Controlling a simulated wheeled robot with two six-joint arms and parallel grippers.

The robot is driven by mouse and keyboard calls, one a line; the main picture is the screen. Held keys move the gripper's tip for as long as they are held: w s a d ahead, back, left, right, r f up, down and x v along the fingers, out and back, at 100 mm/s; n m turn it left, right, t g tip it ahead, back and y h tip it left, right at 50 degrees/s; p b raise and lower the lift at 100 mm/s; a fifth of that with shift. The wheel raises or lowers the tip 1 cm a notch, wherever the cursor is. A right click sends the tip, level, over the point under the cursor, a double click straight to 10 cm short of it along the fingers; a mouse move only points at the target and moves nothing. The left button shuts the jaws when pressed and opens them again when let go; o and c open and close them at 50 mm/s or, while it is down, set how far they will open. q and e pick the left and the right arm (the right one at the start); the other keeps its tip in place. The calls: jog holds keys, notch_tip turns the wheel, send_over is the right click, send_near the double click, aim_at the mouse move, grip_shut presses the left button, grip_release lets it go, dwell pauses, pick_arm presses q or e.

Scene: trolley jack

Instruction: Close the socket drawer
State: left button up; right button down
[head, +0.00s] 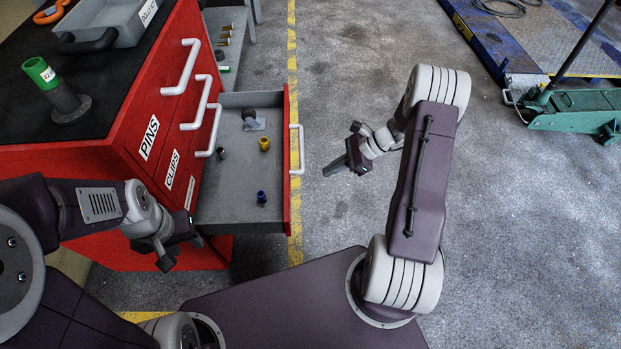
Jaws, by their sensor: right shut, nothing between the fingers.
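The socket drawer (232,177) is the lowest drawer of the red cabinet and is pulled far out to the right. Its red front has a white handle (297,150). Several small sockets and fittings lie inside, including a yellow one (264,144) and a blue-topped one (261,197). My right gripper (336,168) is shut and empty, to the right of the drawer front and apart from the handle. My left gripper (184,254) is at the drawer's near left corner, with its fingers seen spread apart and nothing between them.
The drawers labelled PINS (149,137) and CLIPS (173,170) above look shut. A green-topped tool (57,91) and a grey tray (108,20) are on the cabinet top. A green trolley jack (574,109) stands far right. Grey floor (500,210) is clear right of the drawer.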

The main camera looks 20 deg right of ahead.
jog(key=a+r+b+x, duration=0.2)
jog(key=b+x, duration=0.1)
jog(key=x, duration=0.8)
jog(key=shift+w+a+f+b, duration=0.2)
jog(key=shift+w+f+b, duration=0.05)
jog(key=shift+w+b, duration=0.05)
jog(key=w+a, duration=0.3)
jog(key=a, duration=0.8)
jog(key=w+a, duration=0.3)
jog(key=a, duration=0.9)
jog(key=shift+w+a, duration=0.35)
jog(key=shift+w, duration=0.05)
